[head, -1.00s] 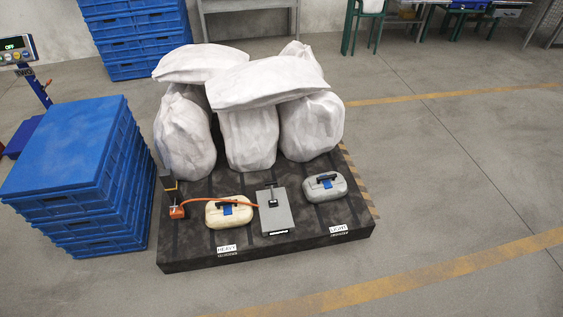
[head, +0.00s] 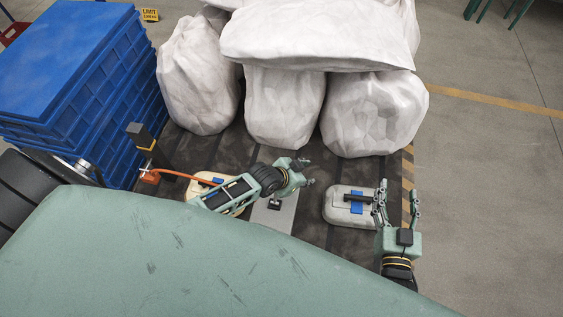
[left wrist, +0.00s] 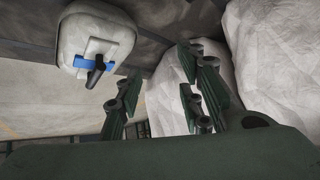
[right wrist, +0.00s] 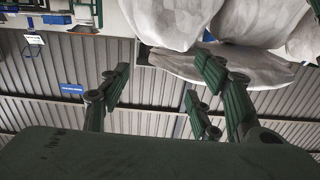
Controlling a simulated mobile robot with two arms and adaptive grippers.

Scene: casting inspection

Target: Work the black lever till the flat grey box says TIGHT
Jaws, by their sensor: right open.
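The flat grey box (head: 286,214) lies on the black platform, partly hidden by my left arm and my green body; its front readout is hidden. A small black handle-like piece (head: 274,205) is on its top. A black upright bar (head: 138,134) with a yellow band, seemingly the lever, stands at the orange unit (head: 150,177), left of the box. My left gripper (head: 308,172) is open and empty above the box's far end, well right of the bar. My right gripper (head: 398,200) is open and empty, fingers up, by the grey case (head: 338,205).
An orange hose (head: 185,177) runs right from the orange unit. A cream case (head: 213,178) is partly under my left forearm. White sacks (head: 285,110) fill the platform's back. Blue stacked crates (head: 60,70) stand close left. Open floor (head: 490,200) lies right.

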